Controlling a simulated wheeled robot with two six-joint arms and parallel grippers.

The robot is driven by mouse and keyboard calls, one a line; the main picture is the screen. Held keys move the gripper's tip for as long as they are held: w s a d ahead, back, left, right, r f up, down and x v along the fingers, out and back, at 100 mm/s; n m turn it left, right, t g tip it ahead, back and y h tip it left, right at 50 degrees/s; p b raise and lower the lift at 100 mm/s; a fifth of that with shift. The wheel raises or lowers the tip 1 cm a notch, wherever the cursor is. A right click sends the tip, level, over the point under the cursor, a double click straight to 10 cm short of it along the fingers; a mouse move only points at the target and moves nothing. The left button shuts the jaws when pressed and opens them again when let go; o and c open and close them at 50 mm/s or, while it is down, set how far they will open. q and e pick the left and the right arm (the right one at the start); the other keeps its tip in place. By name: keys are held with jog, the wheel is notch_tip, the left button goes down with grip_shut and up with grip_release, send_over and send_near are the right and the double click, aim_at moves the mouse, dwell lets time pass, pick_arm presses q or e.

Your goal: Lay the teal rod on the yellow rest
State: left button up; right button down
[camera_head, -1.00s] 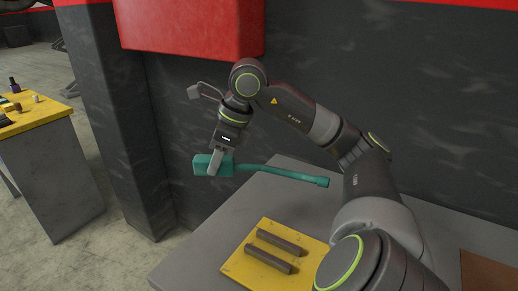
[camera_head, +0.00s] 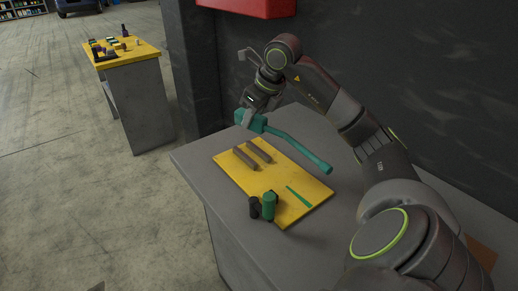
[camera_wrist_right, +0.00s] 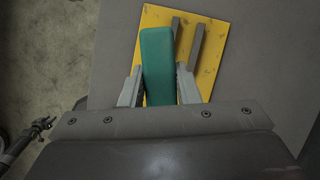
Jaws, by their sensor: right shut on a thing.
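The teal rod (camera_head: 298,149) has a thick block at one end and a long thin shaft. My right gripper (camera_head: 248,122) is shut on the thick block and holds the rod above the grey bench. The shaft points toward the lower right in the head view. In the right wrist view the teal block (camera_wrist_right: 158,62) sits between the two fingers. The yellow rest (camera_head: 228,172) is a flat plate on the bench with two dark parallel bars (camera_head: 245,157), a green strip and short cylinders on it. The held block is above and behind the bars in the head view. My left gripper is not in view.
A green cylinder (camera_head: 269,205) and a dark cylinder (camera_head: 254,208) stand at the plate's near edge. A dark wall (camera_head: 420,80) rises behind the bench (camera_head: 212,200). A second yellow-topped table (camera_head: 130,57) with small items stands at the far left, with open floor between.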

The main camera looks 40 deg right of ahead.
jog(key=w+d+f+m, duration=0.1)
jog(key=f, duration=0.2)
jog(key=w+d+f+m+h+p, duration=0.1)
jog(key=f, duration=0.2)
jog(key=w+d+f+m+p, duration=0.1)
jog(key=f, duration=0.3)
jog(key=shift+d+g, duration=0.15)
jog(key=shift+g, duration=0.15)
notch_tip(320, 180, down, 3)
jog(key=shift+p, duration=0.45)
